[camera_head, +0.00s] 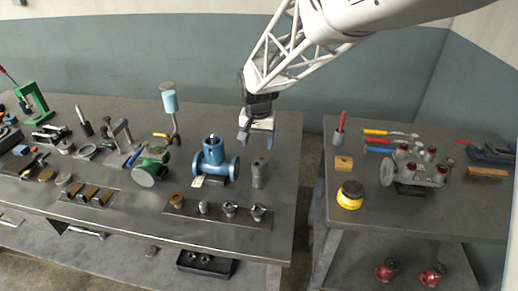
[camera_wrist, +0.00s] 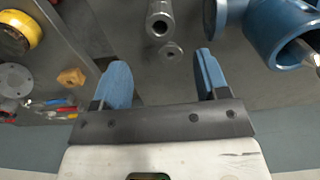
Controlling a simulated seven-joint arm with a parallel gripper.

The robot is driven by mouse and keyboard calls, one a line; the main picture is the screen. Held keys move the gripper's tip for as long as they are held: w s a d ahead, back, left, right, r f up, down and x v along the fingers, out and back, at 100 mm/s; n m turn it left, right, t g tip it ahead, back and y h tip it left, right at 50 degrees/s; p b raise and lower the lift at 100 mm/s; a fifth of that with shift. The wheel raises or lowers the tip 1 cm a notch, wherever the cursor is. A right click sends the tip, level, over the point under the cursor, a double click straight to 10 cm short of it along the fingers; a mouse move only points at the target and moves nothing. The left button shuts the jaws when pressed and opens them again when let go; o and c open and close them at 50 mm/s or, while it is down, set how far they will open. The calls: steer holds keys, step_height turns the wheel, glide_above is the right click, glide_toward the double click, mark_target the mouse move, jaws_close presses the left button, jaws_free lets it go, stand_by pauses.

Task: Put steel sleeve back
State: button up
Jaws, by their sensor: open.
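A grey steel cylinder with a round bore, which looks like the steel sleeve (camera_head: 259,175), stands upright on the left bench, right of the blue valve (camera_head: 214,160). In the wrist view the sleeve (camera_wrist: 159,20) is at the top middle, with a small steel piece with a hole (camera_wrist: 172,50) beside it. The blue valve (camera_wrist: 278,30) is at the right there. My gripper (camera_head: 257,132) is above the bench behind the sleeve. In the wrist view its blue fingers (camera_wrist: 160,80) are wide apart with nothing between them.
A dark strip (camera_head: 188,213) in front holds a brown ring and several steel fittings. A gap separates the left bench from the right bench (camera_head: 330,215), which bears yellow tape (camera_head: 350,195), a wooden block (camera_head: 343,164) and a grey valve body (camera_head: 415,168). Tools crowd the far left.

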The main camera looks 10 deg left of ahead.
steer(key=shift+r, duration=0.65)
stand_by(0.4)
steer(key=s+d+r+t, duration=0.1)
steer(key=s+d+r, duration=0.4)
steer(key=d, duration=0.4)
steer(key=s+d+r, duration=0.3)
steer(key=s+d, duration=0.4)
steer(key=d, duration=0.3)
steer(key=s+d, duration=0.6)
steer(key=s, duration=0.3)
steer(key=s+d+t, duration=0.1)
steer(key=s+d, duration=0.5)
steer(key=s, duration=0.3)
steer(key=shift+s+t, duration=0.2)
steer(key=shift+t, duration=0.1)
